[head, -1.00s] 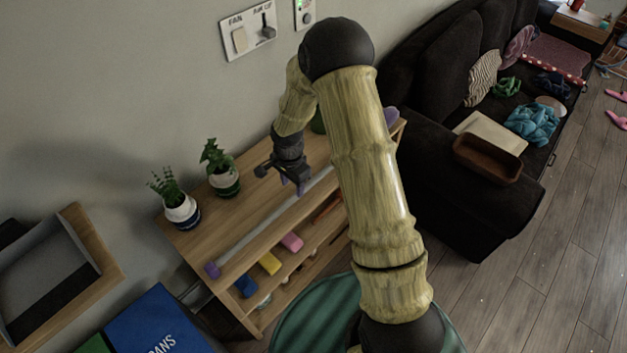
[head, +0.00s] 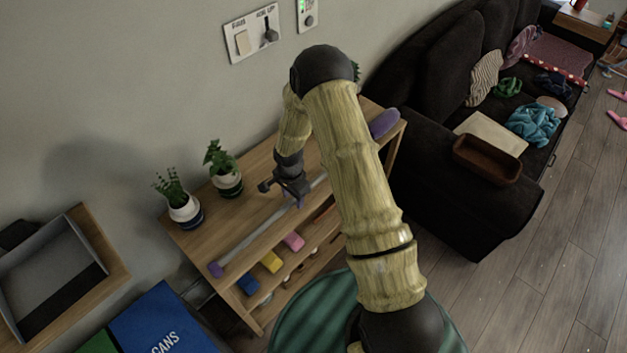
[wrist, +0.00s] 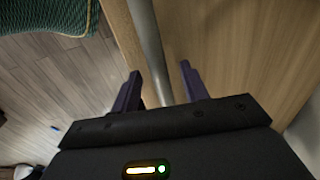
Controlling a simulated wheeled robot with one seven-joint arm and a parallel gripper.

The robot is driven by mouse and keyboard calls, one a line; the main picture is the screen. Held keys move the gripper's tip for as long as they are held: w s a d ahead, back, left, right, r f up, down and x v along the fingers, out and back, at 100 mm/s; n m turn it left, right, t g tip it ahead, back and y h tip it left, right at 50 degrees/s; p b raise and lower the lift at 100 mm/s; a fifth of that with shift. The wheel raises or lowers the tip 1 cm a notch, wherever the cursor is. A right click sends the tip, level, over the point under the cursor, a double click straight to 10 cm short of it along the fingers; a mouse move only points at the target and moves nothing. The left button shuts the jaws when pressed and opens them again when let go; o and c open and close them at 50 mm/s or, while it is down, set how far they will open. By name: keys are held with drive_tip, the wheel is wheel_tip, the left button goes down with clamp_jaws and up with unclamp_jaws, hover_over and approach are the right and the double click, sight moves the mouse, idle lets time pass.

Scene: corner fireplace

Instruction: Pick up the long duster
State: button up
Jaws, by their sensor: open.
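The long duster has a thin grey rod (head: 252,239) lying along the front of the wooden shelf top. Its purple end cap is at the lower left, and its purple head (head: 385,123) is at the far right end. My arm hides part of the rod in the head view. My gripper (head: 296,200) is open over the rod's middle. In the wrist view the rod (wrist: 149,45) runs between the two dark purple fingers of my gripper (wrist: 160,72), with no visible grip on it.
Two potted plants (head: 183,209) (head: 226,181) stand on the shelf top (head: 205,235) near the wall. Colored blocks (head: 271,261) lie on the shelf below. A dark sofa (head: 455,205) stands to the right, and a blue bin (head: 160,325) at the lower left.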

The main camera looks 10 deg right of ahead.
drive_tip(key=shift+s+f, duration=0.1)
drive_tip(key=shift+f, duration=0.75)
clamp_jaws()
